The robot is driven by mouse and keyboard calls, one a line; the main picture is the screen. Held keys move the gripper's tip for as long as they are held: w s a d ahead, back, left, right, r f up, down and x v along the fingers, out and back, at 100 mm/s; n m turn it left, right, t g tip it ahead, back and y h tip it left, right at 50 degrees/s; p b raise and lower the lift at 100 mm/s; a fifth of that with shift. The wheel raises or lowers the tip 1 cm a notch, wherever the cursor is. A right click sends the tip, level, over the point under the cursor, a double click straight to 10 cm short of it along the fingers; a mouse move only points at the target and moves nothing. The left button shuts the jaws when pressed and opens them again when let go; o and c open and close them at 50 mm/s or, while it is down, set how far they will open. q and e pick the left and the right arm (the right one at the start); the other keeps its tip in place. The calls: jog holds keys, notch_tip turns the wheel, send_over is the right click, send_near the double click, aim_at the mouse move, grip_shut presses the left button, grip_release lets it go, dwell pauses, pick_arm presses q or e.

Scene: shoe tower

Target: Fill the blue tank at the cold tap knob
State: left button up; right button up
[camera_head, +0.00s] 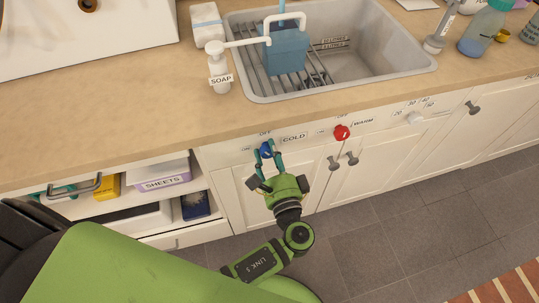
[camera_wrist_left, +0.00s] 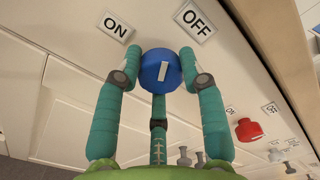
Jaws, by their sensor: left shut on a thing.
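The blue tank (camera_head: 285,52) stands on the wire rack in the sink, under the white spout (camera_head: 268,38). Its inside and water level cannot be made out. The blue cold tap knob (camera_head: 265,150) is on the cabinet front by the COLD label. My left gripper (camera_head: 267,153) is shut on this knob, with fingers on both sides. In the left wrist view the knob (camera_wrist_left: 161,71) has a white mark, roughly upright between the ON label (camera_wrist_left: 115,25) and the OFF label (camera_wrist_left: 194,20). My right gripper is not in view.
The red WARM knob (camera_head: 342,132) is right of the cold one, with a white knob (camera_head: 414,118) farther right. Cabinet handles (camera_head: 353,158) stick out below. A soap dispenser (camera_head: 219,70) stands left of the sink (camera_head: 390,72). An open shelf (camera_head: 150,208) is at left.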

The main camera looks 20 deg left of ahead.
pick_arm(q)
jog(key=shift+a+r, duration=0.1)
jog(key=o, duration=1.2)
jog(key=shift+c, duration=0.2)
jog(key=shift+s, duration=0.2)
jog(key=v, duration=1.1)
jog(key=shift+s+d, duration=0.2)
jog(key=shift+d, duration=0.1)
